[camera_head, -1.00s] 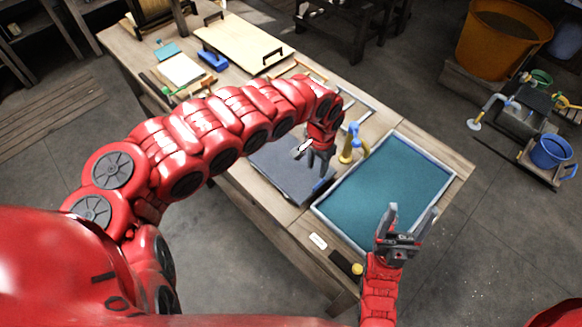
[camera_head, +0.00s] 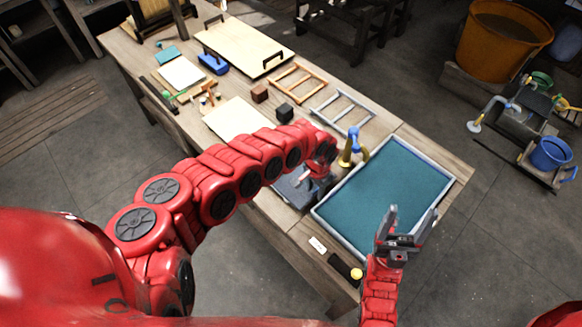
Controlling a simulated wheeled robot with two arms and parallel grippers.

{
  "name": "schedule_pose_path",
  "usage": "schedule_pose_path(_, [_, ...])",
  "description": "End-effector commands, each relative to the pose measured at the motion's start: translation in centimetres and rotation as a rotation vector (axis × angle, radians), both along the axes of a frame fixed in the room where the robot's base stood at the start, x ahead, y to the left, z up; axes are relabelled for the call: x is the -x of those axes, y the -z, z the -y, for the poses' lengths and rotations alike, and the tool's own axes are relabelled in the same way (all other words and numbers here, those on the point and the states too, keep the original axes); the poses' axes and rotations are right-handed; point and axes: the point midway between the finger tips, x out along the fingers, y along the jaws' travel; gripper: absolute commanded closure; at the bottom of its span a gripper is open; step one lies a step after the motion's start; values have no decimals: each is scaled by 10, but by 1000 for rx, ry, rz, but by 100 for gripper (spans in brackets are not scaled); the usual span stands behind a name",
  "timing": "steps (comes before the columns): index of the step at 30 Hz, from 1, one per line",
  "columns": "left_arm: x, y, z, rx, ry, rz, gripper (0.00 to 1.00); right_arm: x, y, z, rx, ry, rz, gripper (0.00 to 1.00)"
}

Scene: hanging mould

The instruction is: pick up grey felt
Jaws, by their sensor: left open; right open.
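The grey felt (camera_head: 292,190) appears to be the dark grey flat sheet on the table left of the teal-filled tray. Most of it is hidden behind my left arm and gripper. My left gripper (camera_head: 311,178) is over the sheet, open, its fingers partly blurred into the dark surface. I cannot tell whether it touches the sheet. My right gripper (camera_head: 409,220) is open and empty, fingers pointing up the picture, over the tray's near right corner.
The grey-rimmed tray (camera_head: 441,204) fills the table's right end. A blue and yellow tap-like thing (camera_head: 350,150) stands at its far left corner. Wooden (camera_head: 291,82) and grey (camera_head: 342,111) frames, a pale sheet (camera_head: 232,119) and two small blocks lie further back.

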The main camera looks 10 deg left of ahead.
Motion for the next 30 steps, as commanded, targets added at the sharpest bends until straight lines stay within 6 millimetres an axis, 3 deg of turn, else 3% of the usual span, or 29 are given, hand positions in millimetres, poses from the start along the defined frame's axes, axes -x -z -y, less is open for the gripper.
schedule_pose_path(7, [-1, 1, -1, -1, -1, 2, 55, 0, 0, 0, 0, 0, 0, 31])
schedule_pose_path(15, [-1, 1, -1, 0, -1, 3, 100, 0, 0, 0, 0, 0, 0, 31])
schedule_pose_path(30, [-2, -1, 0, 0, -1, 4, 100, 0, 0, 0, 0, 0, 0, 31])
